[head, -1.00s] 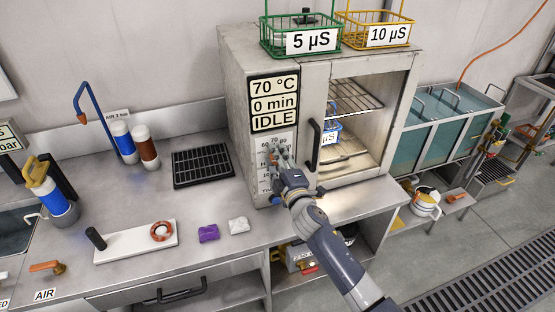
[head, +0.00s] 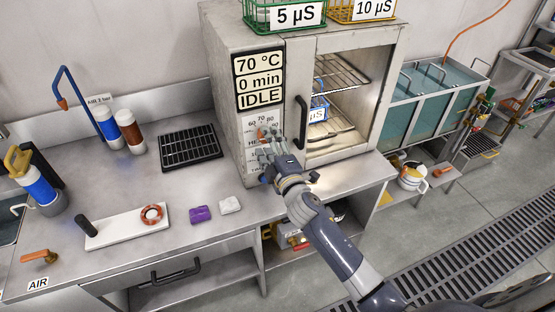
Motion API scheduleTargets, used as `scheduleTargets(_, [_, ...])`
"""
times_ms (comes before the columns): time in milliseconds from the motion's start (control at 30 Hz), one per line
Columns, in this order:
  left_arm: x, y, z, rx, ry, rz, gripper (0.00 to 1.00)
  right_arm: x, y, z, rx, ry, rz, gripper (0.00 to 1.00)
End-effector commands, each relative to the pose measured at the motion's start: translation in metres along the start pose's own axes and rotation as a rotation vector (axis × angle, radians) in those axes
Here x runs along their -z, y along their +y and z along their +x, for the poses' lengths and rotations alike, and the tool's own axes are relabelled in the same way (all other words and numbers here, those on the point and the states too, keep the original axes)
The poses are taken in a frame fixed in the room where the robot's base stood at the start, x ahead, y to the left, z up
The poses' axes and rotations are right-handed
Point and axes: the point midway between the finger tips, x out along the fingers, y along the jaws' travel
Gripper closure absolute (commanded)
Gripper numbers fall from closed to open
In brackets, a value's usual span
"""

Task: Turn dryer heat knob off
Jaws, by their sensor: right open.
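The dryer (head: 222,75) is a grey metal cabinet on the bench. Its display (head: 260,80) reads 70 °C, 0 min and IDLE. Below it is a control panel (head: 252,123) with a dial scale showing 60, 70 and further marks. My right gripper (head: 264,146) is open in front of this panel, close to the dial. Its fingers cover most of the heat knob, so the knob's setting and any contact cannot be told. My left gripper is not in view.
The dryer's upright handle (head: 300,122) stands just right of my gripper, beside the open chamber with wire racks (head: 338,82). A green basket (head: 284,16) and a yellow basket (head: 362,10) sit on top. A black grid mat (head: 190,147) lies left on the bench.

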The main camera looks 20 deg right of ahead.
Motion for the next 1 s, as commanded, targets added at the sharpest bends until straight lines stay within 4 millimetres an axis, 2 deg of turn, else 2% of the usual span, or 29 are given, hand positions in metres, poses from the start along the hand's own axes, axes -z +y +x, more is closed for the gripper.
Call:
scheduleTargets(33, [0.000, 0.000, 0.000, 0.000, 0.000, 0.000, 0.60, -0.001, -0.002, -0.012, 0.003, 0.000, -0.001, 0.46])
scheduleTargets(200, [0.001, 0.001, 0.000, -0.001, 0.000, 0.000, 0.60, 0.000, -0.002, -0.046, 0.003, -0.001, 0.000, 0.46])
scheduleTargets(400, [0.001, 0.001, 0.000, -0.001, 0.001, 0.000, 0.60, 0.000, -0.001, -0.075, 0.001, -0.001, -0.002, 0.46])
scheduleTargets(600, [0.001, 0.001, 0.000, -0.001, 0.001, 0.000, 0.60, 0.000, 0.000, -0.087, 0.000, 0.000, -0.002, 0.46])
scheduleTargets(1000, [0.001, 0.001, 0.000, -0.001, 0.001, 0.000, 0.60, 0.000, 0.000, -0.088, 0.000, 0.000, -0.002, 0.46])
